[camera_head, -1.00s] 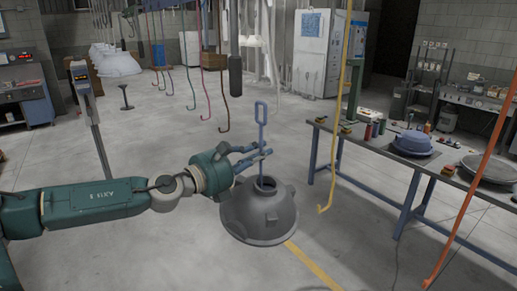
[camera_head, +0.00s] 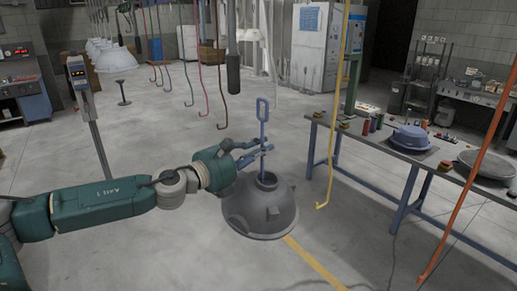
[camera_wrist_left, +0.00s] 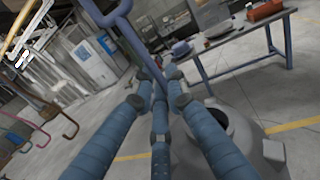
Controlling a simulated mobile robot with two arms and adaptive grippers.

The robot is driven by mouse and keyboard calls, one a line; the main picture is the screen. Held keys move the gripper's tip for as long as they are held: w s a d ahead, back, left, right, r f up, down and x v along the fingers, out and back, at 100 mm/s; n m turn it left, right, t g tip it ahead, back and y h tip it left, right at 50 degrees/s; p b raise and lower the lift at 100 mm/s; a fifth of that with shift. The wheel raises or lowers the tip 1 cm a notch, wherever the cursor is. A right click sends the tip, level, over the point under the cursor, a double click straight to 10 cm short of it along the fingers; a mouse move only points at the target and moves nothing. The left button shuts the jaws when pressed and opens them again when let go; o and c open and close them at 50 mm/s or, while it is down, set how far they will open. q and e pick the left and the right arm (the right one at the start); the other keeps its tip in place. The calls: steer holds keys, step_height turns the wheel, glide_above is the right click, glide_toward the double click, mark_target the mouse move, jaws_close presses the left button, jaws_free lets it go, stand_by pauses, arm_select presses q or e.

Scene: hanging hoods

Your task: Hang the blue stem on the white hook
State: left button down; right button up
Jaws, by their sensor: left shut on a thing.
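The blue stem (camera_head: 262,112) stands upright with a long closed loop at its top. Its lower end meets the opening of a dark grey dome-shaped hood (camera_head: 258,213); whether they are joined cannot be told. My left gripper (camera_head: 262,149) is shut on the stem above the hood. In the left wrist view the stem (camera_wrist_left: 128,38) runs up from between my left fingers (camera_wrist_left: 160,88), with part of the hood (camera_wrist_left: 240,122) below. A pale, white-looking hook (camera_head: 273,65) hangs behind the stem, apart from it. My right gripper is not in view.
A yellow hook (camera_head: 331,150) hangs right of the hood, an orange one (camera_head: 461,198) farther right. Red (camera_head: 202,90) and brown (camera_head: 222,100) hooks hang at left. A blue-legged table (camera_head: 408,200) with a blue lid-like part stands at right. Floor before the hood is clear.

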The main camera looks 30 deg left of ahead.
arm_select(q)
steer(key=shift+w+d+r, duration=0.1)
steer(key=shift+w+d, duration=0.15)
steer(key=shift+w, duration=0.2)
steer(key=shift+w+d+r, duration=0.1)
steer(key=shift+w+d, duration=0.1)
steer(key=shift+w, duration=0.25)
steer(key=shift+f+b, duration=1.15)
steer(key=shift+f, duration=0.2)
stand_by(0.4)
steer(key=c, duration=1.9)
jaws_free()
steer(key=shift+o, duration=1.2)
steer(key=shift+s+d, duration=0.1)
